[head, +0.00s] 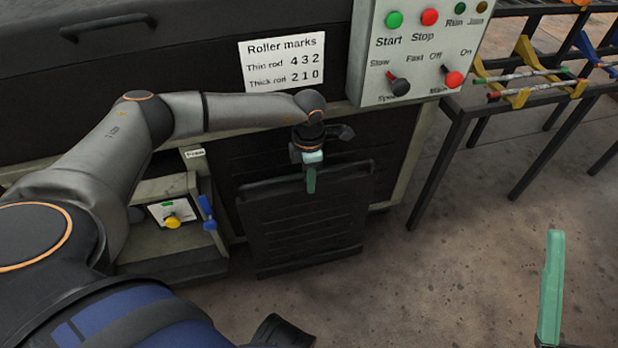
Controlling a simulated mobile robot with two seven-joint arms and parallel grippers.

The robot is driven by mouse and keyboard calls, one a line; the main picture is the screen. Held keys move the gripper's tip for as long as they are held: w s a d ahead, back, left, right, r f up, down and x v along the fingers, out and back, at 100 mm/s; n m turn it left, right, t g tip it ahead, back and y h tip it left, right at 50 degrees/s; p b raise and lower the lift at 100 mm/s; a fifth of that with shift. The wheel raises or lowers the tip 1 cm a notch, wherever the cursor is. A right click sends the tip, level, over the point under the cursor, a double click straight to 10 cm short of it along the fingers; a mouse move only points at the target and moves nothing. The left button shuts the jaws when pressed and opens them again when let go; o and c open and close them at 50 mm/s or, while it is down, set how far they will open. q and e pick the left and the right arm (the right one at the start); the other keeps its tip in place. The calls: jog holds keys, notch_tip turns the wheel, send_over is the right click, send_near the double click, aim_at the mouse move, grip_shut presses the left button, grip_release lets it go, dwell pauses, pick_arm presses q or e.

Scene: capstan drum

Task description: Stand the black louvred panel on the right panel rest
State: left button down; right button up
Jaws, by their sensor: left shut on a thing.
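The black louvred panel (305,225) is in front of the lower front of the machine, slightly tilted in the picture. My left gripper (311,178) is shut on its top edge near the middle, with a green finger showing over the panel's face. Whether the panel's lower edge touches the floor or the machine is hard to tell. One green finger of my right gripper (551,290) shows at the lower right, away from the panel; the rest of that gripper is out of the picture. I cannot make out the right panel rest.
The control box (420,55) with buttons and knobs juts out above right of the panel. A small unit with a yellow knob (172,221) and a blue lever (207,212) stands left of it. A dark table (500,100) with rods on yellow holders is at right. The floor between is clear.

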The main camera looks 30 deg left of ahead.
pick_arm(q)
jog(key=shift+w+f, duration=0.1)
jog(key=shift+f, duration=0.15)
pick_arm(e)
jog(key=shift+f, duration=0.1)
dwell(0.6)
pick_arm(q)
jog(key=c, duration=0.6)
grip_release()
jog(key=shift+s+f, duration=0.25)
jog(key=shift+f, duration=0.05)
notch_tip(320, 180, up, 13)
jog(key=p, duration=0.5)
jog(key=shift+w, duration=0.15)
pick_arm(e)
notch_tip(320, 180, up, 6)
jog(key=shift+s+d, duration=0.2)
jog(key=shift+d, duration=0.2)
